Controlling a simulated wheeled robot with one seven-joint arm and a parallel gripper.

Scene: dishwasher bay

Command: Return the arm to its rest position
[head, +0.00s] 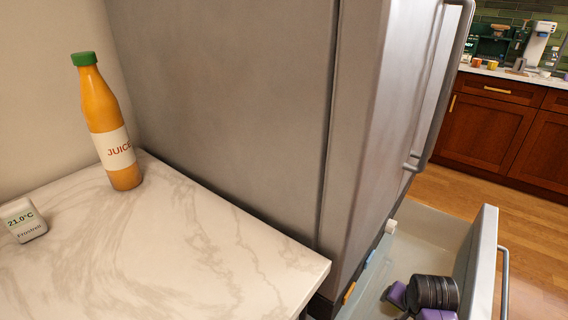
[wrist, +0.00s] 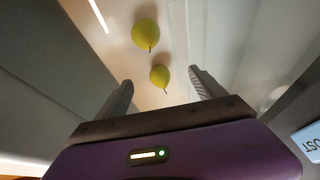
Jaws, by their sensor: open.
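My gripper (wrist: 160,78) is open in the wrist view, with its two fingers spread and nothing held between them. It points down into an open drawer (head: 483,262) at the lower right of the head view. My purple and black wrist shows inside that drawer; the fingertips are hidden in the head view. In the wrist view, a yellow-green fruit (wrist: 160,75) lies in line with the gap between the fingers. A second, similar fruit (wrist: 145,33) lies a little beyond it. Neither fruit shows in the head view.
A steel fridge (head: 235,85) stands above and beside the open drawer. A marble counter (head: 190,250) at left holds an orange juice bottle (head: 105,130) and a small temperature display (head: 22,220). Wooden floor (head: 450,190) and red-brown cabinets (head: 490,125) lie beyond.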

